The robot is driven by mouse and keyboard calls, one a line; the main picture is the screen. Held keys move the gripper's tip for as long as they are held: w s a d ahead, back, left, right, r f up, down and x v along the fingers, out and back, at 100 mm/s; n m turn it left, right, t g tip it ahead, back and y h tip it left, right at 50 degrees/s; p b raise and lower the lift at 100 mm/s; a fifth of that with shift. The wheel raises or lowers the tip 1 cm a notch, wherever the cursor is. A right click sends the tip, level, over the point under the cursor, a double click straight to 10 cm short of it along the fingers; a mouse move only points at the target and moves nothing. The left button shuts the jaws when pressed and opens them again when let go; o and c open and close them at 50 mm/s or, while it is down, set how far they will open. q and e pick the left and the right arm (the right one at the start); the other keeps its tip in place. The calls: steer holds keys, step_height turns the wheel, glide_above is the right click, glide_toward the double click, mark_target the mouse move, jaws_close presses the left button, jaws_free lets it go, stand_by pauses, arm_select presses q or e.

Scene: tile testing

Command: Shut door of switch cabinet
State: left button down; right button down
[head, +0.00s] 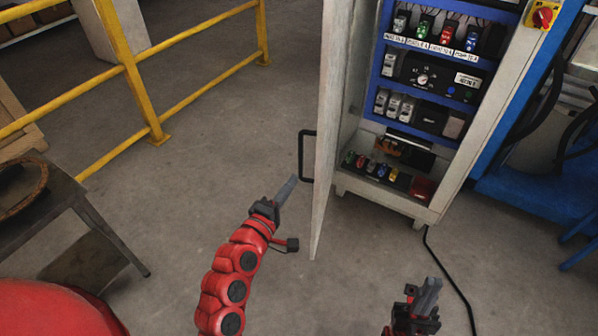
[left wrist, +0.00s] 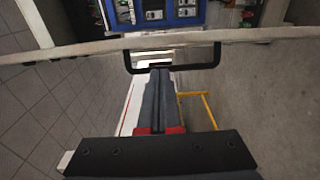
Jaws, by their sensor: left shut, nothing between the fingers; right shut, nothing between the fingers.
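The switch cabinet (head: 388,195) stands at the upper right in the head view, with its inside of switches and coloured plugs exposed. Its white door (head: 330,110) stands open, seen nearly edge-on, with a black bar handle (head: 302,155) on its left face. My left gripper (head: 289,186) is shut and empty, just left of the door and a little below the handle. In the left wrist view the fingertips (left wrist: 160,75) point at the handle (left wrist: 172,70); I cannot tell whether they touch it. My right gripper (head: 431,290) is shut and empty, in front of the cabinet and right of the door.
A yellow railing (head: 140,90) runs along the left. A dark table (head: 60,190) with a round item stands at the left edge. A black cable (head: 450,275) lies on the floor below the cabinet. Blue equipment (head: 530,195) stands at the right. Floor left of the door is clear.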

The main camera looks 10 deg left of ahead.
arm_select(q)
steer(key=x, duration=0.9)
steer(key=shift+w, duration=0.15)
